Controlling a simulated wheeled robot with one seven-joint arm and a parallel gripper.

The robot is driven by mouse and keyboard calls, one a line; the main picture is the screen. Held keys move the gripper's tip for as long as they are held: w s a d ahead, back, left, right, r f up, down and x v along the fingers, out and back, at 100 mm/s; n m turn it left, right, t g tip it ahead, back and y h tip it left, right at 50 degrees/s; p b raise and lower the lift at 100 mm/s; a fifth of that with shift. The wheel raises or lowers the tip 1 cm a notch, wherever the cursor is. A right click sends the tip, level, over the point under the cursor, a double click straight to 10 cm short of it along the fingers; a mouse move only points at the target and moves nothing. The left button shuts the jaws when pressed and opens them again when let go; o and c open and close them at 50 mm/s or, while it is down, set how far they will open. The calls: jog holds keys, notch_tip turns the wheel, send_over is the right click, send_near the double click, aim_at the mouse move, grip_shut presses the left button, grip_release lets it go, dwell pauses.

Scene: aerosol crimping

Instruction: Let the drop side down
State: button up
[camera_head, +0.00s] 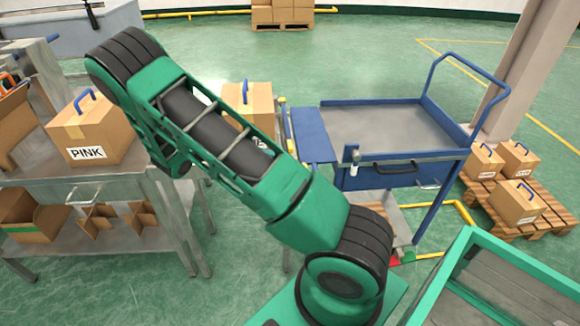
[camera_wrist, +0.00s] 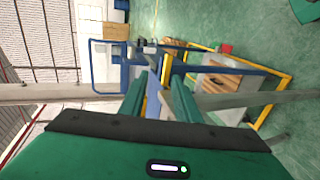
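The blue cart (camera_head: 398,125) with a grey top stands right of centre in the head view. A flat blue panel (camera_head: 313,136), which looks like the drop side, is along its left edge; its exact tilt is hard to tell. A small blue latch-like part (camera_head: 352,158) with a white piece is at the cart's near corner. My gripper is not visible in the head view, hidden behind my arm. In the wrist view my gripper (camera_wrist: 158,100) shows two green fingers apart, with a blue strip (camera_wrist: 153,98) seen between them. Whether they touch it, I cannot tell.
A grey metal table (camera_head: 150,190) at the left bears a box labelled PINK (camera_head: 90,135). Another carton (camera_head: 250,105) is behind my arm. Cartons on a wooden pallet (camera_head: 535,200) stand right of the cart. A green-framed bin (camera_head: 440,270) is at lower right.

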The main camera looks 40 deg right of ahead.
jog(key=shift+v, duration=2.3)
jog(key=s+d+r+t+y, duration=0.35)
jog(key=s+r+y, duration=0.35)
jog(key=s+r, duration=0.3)
jog(key=s+a+r+t+y, duration=0.2)
jog(key=s+a, duration=0.1)
jog(key=s, duration=0.4)
jog(key=s+a+r+n+t+y, duration=0.1)
jog(key=s+a+r+t+y, duration=0.1)
jog(key=s, duration=0.5)
jog(key=shift+a+r+t, duration=0.2)
jog(key=shift+a+t, duration=0.55)
jog(key=shift+a, duration=0.35)
